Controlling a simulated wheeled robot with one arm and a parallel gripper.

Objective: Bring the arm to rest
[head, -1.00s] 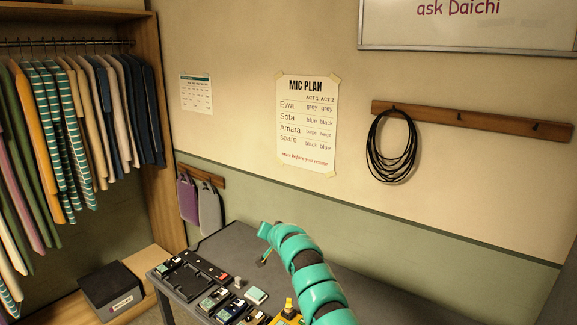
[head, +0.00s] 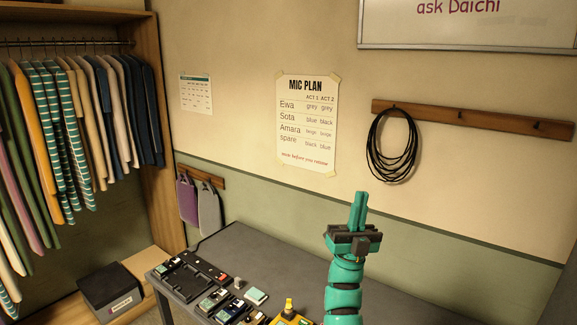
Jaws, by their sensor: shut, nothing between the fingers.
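My arm (head: 343,295) is teal and rises from the bottom edge of the head view, right of the middle. My gripper (head: 361,196) points upward above the grey table (head: 290,262), in front of the green lower wall. Its two teal fingers are together and nothing is between them. The gripper is apart from everything on the table.
Several small devices (head: 212,301) and a dark tray (head: 182,283) lie at the table's left front. A yellow item (head: 287,306) stands by the front edge. Black cables (head: 391,146) hang on a wall rail (head: 471,120) above right. The table's back is clear.

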